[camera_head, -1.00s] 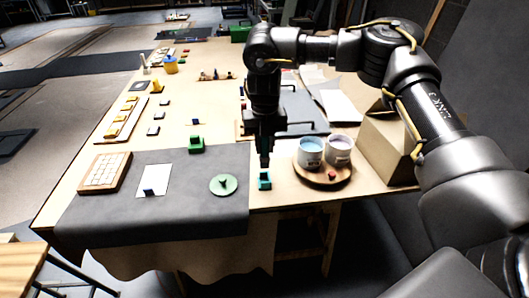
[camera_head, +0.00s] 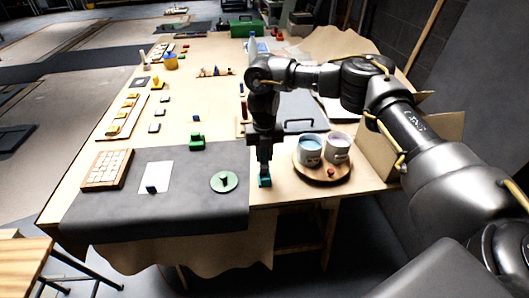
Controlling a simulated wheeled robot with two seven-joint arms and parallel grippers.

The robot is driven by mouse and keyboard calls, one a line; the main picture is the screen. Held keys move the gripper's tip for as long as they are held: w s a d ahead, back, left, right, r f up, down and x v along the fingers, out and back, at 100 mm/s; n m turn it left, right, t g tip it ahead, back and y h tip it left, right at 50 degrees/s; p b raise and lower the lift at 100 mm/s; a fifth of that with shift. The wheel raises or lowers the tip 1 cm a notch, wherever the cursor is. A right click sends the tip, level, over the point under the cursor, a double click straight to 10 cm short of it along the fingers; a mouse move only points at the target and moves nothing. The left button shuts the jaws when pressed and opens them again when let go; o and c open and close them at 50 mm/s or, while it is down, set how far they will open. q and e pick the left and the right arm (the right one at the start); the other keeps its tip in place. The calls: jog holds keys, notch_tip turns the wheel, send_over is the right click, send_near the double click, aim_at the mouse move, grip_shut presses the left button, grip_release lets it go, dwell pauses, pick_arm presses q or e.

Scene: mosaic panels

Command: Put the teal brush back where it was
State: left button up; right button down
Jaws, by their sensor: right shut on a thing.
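The teal brush (camera_head: 264,182) is a small teal block at the front edge of the table, between the grey mat and the round wooden tray. My right gripper (camera_head: 265,174) points straight down and is shut on it. The fingers hide much of the brush, and I cannot tell whether it still touches the table. My left gripper is not in view.
The wooden tray (camera_head: 323,176) with a blue cup (camera_head: 309,150) and a pale cup (camera_head: 338,148) stands close on the right. The grey mat (camera_head: 190,211) on the left bears a green disc (camera_head: 223,182), a white card (camera_head: 157,176) and a tile panel (camera_head: 106,169).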

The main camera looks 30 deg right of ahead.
jog(key=shift+f, duration=0.15)
jog(key=c, duration=1.2)
grip_release()
jog(key=shift+f, duration=0.1)
jog(key=shift+r, duration=0.75)
notch_tip(320, 180, up, 11)
jog(key=shift+b, duration=0.8)
